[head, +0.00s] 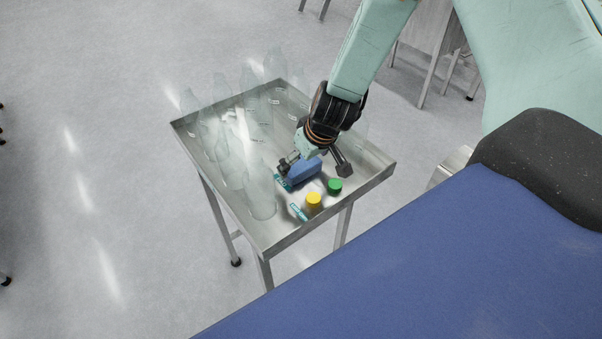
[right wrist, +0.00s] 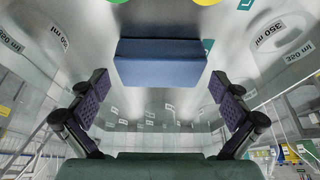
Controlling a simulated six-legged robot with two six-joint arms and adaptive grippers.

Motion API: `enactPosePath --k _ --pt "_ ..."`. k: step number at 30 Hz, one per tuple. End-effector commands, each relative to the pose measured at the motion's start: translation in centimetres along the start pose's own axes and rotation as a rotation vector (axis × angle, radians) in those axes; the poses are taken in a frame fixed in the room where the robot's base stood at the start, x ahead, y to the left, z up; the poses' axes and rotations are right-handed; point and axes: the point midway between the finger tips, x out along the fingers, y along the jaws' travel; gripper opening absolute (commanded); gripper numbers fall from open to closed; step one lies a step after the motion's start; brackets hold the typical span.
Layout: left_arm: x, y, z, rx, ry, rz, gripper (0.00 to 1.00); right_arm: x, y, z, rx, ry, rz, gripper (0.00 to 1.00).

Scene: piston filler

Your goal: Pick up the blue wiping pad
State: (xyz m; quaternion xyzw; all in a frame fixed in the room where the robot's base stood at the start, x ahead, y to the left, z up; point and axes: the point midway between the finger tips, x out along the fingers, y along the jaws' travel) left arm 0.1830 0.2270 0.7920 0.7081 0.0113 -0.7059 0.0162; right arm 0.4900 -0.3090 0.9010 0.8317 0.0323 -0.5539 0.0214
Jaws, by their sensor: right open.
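The blue wiping pad (head: 305,171) lies on the metal tray table (head: 285,243), near its front right part. It is a blue block, and in the right wrist view the pad (right wrist: 160,62) lies beyond and between the fingertips. My right gripper (head: 315,163) is over the table at the pad, with its fingers spread. In the right wrist view the right gripper (right wrist: 158,92) is open, with a finger on each side and nothing between its pads. I cannot tell how high it is above the tray. My left gripper is not in view.
Several clear bottles (head: 262,190) stand on the left and back of the tray, close to the gripper. A yellow cap (head: 314,203) and a green cap (head: 335,187) are right in front of the pad. The tray has a raised rim. Open floor lies to the left.

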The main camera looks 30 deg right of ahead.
Motion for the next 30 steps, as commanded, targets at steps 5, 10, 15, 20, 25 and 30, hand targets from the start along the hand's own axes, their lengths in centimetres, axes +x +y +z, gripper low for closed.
enactPosePath --k 5,10,15,20,25,30 --pt "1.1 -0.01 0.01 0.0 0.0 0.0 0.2 1.33 -0.02 0.02 0.0 -0.001 0.0 1.0" --pt "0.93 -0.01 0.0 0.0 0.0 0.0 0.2 1.18 -0.01 -0.05 0.0 0.0 0.0 1.0" --pt "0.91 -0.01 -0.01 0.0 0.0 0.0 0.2 1.15 0.0 -0.06 0.0 0.0 0.0 0.88" --pt "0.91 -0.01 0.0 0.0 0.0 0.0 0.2 1.15 0.0 -0.06 0.0 0.0 0.0 0.74" --pt "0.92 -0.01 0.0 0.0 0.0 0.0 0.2 1.14 0.01 -0.07 0.001 0.0 0.0 0.63" --pt "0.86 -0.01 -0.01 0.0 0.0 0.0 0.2 1.11 0.01 -0.06 0.001 0.0 0.0 0.62"
